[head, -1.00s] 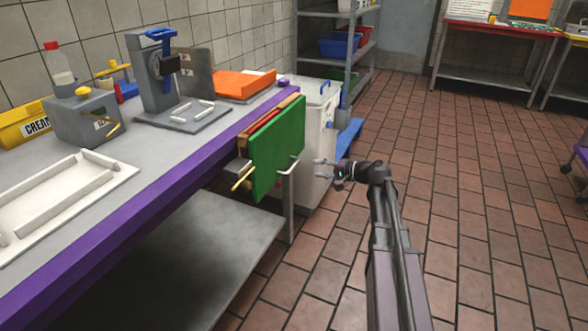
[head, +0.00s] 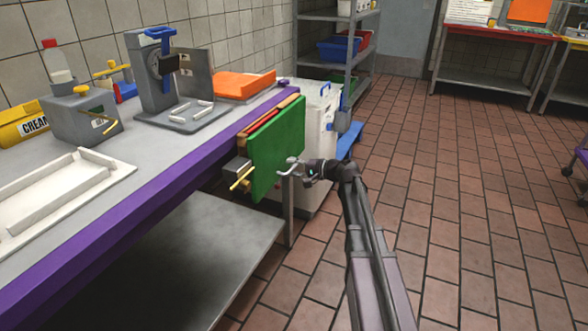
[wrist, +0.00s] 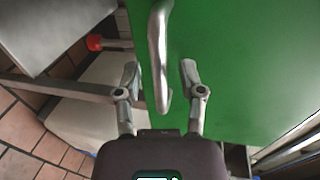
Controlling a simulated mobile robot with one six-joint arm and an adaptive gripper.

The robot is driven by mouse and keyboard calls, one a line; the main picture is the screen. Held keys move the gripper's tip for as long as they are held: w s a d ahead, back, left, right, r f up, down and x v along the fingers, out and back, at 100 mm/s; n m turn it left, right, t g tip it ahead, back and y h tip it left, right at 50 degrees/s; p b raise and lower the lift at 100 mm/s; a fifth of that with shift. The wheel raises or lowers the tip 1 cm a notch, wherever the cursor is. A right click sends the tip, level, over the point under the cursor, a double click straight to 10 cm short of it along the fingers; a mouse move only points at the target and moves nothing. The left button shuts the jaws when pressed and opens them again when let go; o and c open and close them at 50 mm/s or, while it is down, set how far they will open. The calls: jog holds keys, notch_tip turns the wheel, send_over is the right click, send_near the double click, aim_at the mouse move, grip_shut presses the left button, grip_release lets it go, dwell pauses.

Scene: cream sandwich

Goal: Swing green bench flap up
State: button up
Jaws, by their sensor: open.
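The green bench flap (head: 278,145) hangs down, upright, at the end of the purple-edged bench. It fills much of the wrist view (wrist: 235,60). A metal handle (wrist: 158,50) stands out from the flap. My gripper (head: 288,169) is at the flap's lower right part in the head view. In the wrist view my gripper (wrist: 159,78) is open, with one finger on each side of the handle and a gap showing on both sides. The handle is mostly hidden by my gripper in the head view.
A yellow-handled grey part (head: 240,176) sticks out left of the flap. A white bin (head: 318,110) stands behind it. The bench top (head: 190,140) holds a grey press (head: 150,75) and a white tray (head: 60,195).

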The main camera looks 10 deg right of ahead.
grip_shut()
jog(key=shift+d, duration=0.15)
jog(key=shift+s+a+r, duration=0.1)
jog(key=shift+a, duration=0.15)
